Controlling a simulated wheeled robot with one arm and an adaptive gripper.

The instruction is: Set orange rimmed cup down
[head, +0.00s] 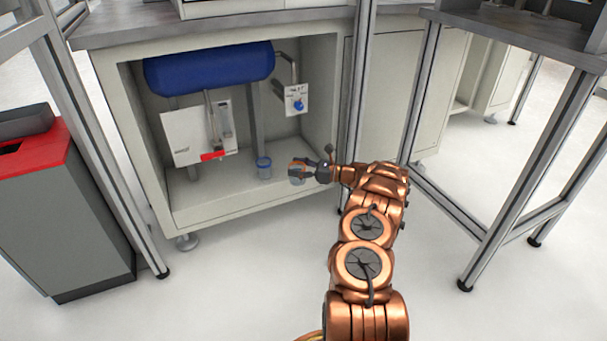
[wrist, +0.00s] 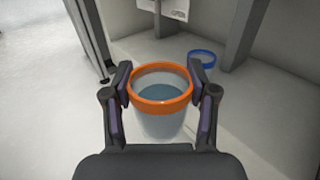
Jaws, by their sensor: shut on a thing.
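The orange-rimmed cup (wrist: 161,122) is a pale, see-through cup with a bluish inside, upright between the fingers in the wrist view. My gripper (wrist: 163,92) is shut on it just at and below the rim. In the head view the cup (head: 297,173) shows small at the end of my gripper (head: 304,171), at the front of the open cabinet near its floor. Whether its base touches anything cannot be seen.
A blue-rimmed cup (head: 264,168) stands on the cabinet floor just left of the held cup; it also shows in the wrist view (wrist: 202,62). A blue tank (head: 209,68) hangs above. The cabinet floor (head: 215,193) is clear at left. A metal post (head: 357,110) stands right.

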